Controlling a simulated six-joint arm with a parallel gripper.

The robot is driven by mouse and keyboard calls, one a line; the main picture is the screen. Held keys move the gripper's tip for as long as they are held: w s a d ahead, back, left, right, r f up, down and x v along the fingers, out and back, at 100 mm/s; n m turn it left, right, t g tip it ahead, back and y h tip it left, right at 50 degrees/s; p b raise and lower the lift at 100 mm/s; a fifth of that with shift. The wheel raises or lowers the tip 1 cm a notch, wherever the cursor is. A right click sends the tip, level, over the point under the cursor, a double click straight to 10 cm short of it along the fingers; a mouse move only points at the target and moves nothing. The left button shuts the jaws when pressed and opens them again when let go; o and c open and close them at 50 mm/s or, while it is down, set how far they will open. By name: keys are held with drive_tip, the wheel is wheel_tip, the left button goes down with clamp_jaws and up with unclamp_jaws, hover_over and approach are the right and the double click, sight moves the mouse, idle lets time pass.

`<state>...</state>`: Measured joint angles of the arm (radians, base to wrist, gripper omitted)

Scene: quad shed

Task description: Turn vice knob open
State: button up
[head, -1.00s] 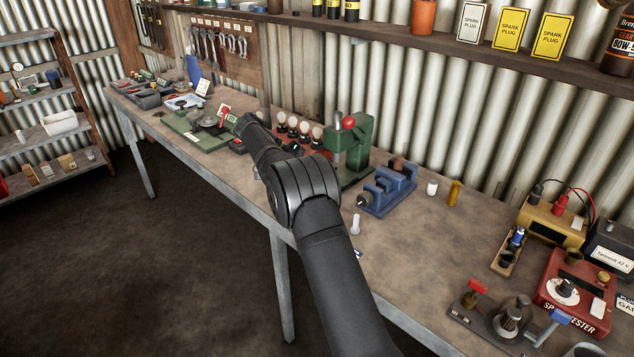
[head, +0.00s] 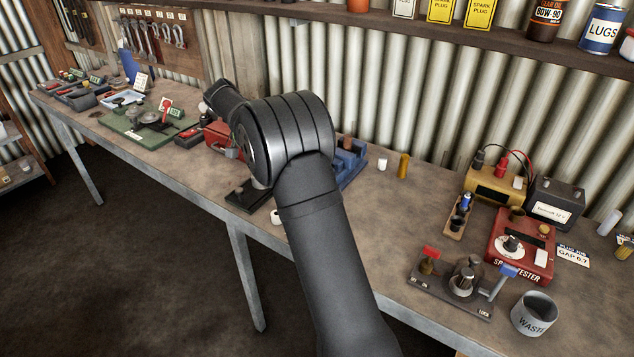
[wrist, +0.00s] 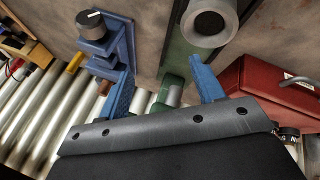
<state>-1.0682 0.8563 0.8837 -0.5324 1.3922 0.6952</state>
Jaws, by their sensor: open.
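The blue vice (head: 352,165) stands on the bench, mostly hidden behind my arm in the head view. In the wrist view the vice (wrist: 124,45) is at the upper left. Its round dark knob (wrist: 93,24) with a white line is at the top left there. My gripper (wrist: 163,80) is open, with two blue fingers spread apart and nothing between them. The knob lies beyond the left finger, apart from it. In the head view my gripper is hidden behind my arm.
A green press with a grey cylinder (wrist: 207,20) stands close to the right finger. A red box (wrist: 265,95) is farther right. A white cup (head: 383,162) and a brass cylinder (head: 403,166) stand right of the vice.

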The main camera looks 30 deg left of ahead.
drive_tip(key=s+d+r+m+t+y, duration=0.1)
drive_tip(key=s+d+m+t+y, duration=0.2)
drive_tip(key=d, duration=0.5)
drive_tip(key=s+d+r+m+y, duration=0.1)
drive_tip(key=s+d+m+y, duration=0.3)
drive_tip(key=d, duration=0.5)
drive_tip(key=s+d+r+m+t+y, duration=0.1)
drive_tip(key=s+d+m+t+y, duration=0.1)
drive_tip(key=d+m+y, duration=0.45)
drive_tip(key=shift+f+n+h, duration=0.65)
drive_tip(key=shift+f+n, duration=0.5)
drive_tip(key=shift+f, duration=1.4)
drive_tip(key=x, duration=1.6)
drive_tip(key=shift+w+d, duration=0.15)
drive_tip(key=shift+w, duration=0.4)
